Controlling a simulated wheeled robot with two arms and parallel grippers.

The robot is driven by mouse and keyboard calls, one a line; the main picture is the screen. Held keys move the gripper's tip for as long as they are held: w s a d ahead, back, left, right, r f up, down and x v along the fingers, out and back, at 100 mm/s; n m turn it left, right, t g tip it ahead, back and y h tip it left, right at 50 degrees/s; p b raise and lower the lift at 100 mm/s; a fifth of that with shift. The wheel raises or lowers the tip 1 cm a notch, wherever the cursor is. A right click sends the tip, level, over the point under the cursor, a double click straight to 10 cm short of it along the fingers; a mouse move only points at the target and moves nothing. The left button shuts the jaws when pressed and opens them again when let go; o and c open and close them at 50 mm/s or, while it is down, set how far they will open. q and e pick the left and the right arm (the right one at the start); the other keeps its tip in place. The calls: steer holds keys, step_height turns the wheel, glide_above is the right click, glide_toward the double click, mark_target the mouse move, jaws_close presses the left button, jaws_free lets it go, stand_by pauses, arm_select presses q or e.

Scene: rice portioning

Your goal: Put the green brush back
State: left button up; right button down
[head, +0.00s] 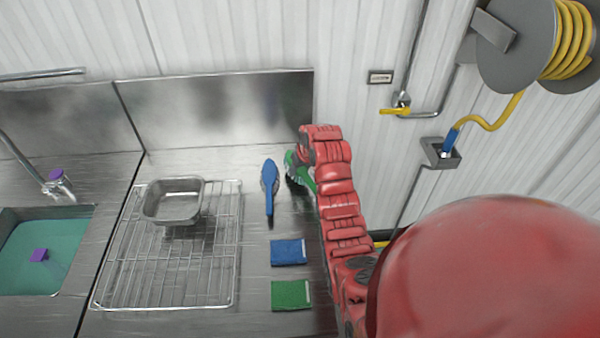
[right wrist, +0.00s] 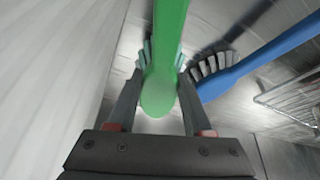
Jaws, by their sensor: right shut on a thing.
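The green brush (head: 304,178) is at the back right of the steel counter in the head view, partly hidden by my right arm. My right gripper (head: 299,158) is at the brush, its fingers mostly hidden there. In the right wrist view the green brush (right wrist: 167,55) runs between the two fingers of my right gripper (right wrist: 160,95), which is shut on it. The brush's bristles show on both sides beyond the fingers. I cannot tell whether the brush touches the counter. My left gripper is not in view.
A blue brush (head: 269,185) lies just left of the green one and also shows in the right wrist view (right wrist: 270,57). A blue sponge (head: 288,252) and a green sponge (head: 291,295) lie nearer. A wire rack (head: 215,265) with a metal pan (head: 172,201) is left. The wall is close on the right.

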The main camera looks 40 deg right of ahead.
mark_target(300, 176)
step_height(300, 176, down, 3)
steer(key=shift+f+p, duration=0.2)
steer(key=shift+p, duration=0.45)
steer(key=shift+f, duration=0.1)
steer(key=shift+c, duration=1.6)
jaws_free()
